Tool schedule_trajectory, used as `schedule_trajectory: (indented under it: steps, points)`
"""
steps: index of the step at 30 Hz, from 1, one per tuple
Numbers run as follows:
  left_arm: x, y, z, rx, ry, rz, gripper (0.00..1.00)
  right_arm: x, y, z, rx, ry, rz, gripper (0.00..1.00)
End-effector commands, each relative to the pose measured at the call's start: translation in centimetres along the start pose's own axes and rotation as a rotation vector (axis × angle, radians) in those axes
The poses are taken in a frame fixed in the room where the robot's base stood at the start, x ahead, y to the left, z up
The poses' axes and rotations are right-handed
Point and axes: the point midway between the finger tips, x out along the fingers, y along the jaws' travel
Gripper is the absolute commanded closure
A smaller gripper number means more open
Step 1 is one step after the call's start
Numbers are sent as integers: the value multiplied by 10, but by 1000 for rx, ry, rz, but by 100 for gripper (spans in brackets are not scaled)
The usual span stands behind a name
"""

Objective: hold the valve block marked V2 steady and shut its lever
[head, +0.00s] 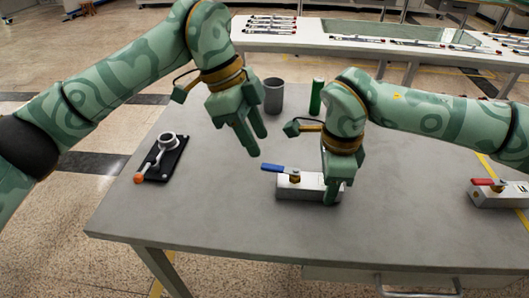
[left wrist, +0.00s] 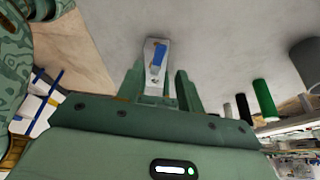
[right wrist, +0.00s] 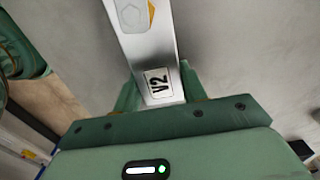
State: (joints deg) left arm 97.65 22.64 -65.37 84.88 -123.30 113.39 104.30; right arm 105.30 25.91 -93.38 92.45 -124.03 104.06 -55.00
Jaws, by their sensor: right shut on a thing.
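The valve block marked V2 (head: 296,187) is a pale metal block lying on the grey table. Its V2 label (right wrist: 158,83) shows in the right wrist view. Its blue lever (head: 273,168) lies roughly along the block and points left past its end; it also shows in the left wrist view (left wrist: 160,54). My right gripper (head: 333,192) is shut on the right end of the block, fingers pointing down. My left gripper (head: 253,143) is open and empty, above and behind the lever end, apart from it. The block shows beyond its fingers in the left wrist view.
Another block with a red lever (head: 490,182) sits at the right edge. A black plate with a grey ring and orange-tipped handle (head: 162,160) lies at the left. A grey cup (head: 273,97) and a green cylinder (head: 317,97) stand behind. The table front (head: 230,220) is clear.

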Motion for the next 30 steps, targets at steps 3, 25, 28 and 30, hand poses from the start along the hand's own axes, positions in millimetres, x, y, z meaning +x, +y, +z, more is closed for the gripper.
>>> schedule_trajectory:
  steps: [3,25,28,30]
  points:
    - [25,1,0,-1,1,3,63,0,0,0,1,0,-1,92]
    - [53,0,0,-1,0,-2,100,0,0,0,1,0,-1,92]
    - [53,0,0,-1,0,-2,100,0,0,0,1,0,-1,92]
    - [53,0,0,2,-1,0,100,0,0,0,1,0,-1,92]
